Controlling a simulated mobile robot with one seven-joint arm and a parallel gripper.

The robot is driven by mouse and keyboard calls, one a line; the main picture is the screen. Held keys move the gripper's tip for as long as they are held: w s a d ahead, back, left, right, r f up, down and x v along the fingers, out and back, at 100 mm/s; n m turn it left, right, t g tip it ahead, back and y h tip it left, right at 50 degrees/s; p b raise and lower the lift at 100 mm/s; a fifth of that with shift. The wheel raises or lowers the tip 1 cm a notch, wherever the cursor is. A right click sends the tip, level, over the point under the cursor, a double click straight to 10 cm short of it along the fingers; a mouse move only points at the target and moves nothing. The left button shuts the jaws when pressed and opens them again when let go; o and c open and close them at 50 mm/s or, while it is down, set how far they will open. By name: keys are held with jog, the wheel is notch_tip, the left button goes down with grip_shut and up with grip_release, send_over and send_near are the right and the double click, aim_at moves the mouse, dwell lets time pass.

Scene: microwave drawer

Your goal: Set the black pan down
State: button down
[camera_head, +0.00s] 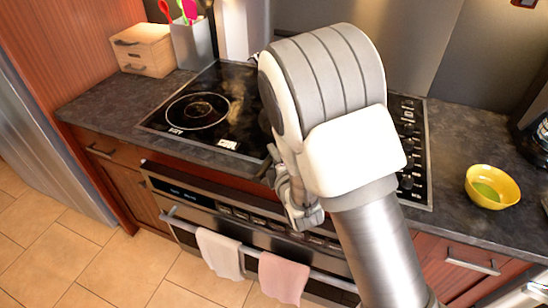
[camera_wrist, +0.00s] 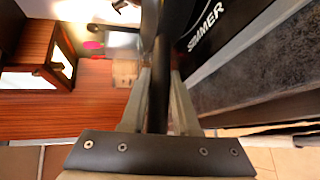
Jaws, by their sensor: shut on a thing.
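My gripper (camera_wrist: 161,85) has its two fingers pressed on either side of a dark bar, the handle of the black pan (camera_wrist: 159,108). In the head view, my gripper (camera_head: 284,183) is at the front edge of the cooktop, and a bit of the dark handle (camera_head: 268,160) shows beside it. The pan's body is mostly hidden behind my arm, so I cannot tell whether it touches the glass. The black cooktop (camera_head: 232,90) has a bare ringed burner at left. Its "SIMMER" marking shows in the wrist view (camera_wrist: 206,27).
Knobs (camera_head: 407,150) line the cooktop's right side. A yellow bowl (camera_head: 507,181) stands on the counter at right. A utensil holder (camera_head: 193,43) and a wooden box (camera_head: 143,50) stand at back left. Two towels (camera_head: 220,253) hang on the oven handle below.

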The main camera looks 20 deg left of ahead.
jog(key=shift+w+f, duration=0.1)
jog(key=shift+f, duration=0.1)
jog(key=shift+f, duration=0.2)
jog(key=c, duration=0.7)
grip_release()
jog(key=shift+o, duration=0.2)
jog(key=shift+r, duration=0.2)
jog(key=p+v, duration=0.5)
jog(key=v, duration=0.4)
jog(key=shift+s+d+r, duration=0.15)
jog(key=shift+s+d, duration=0.05)
jog(key=shift+s, duration=0.1)
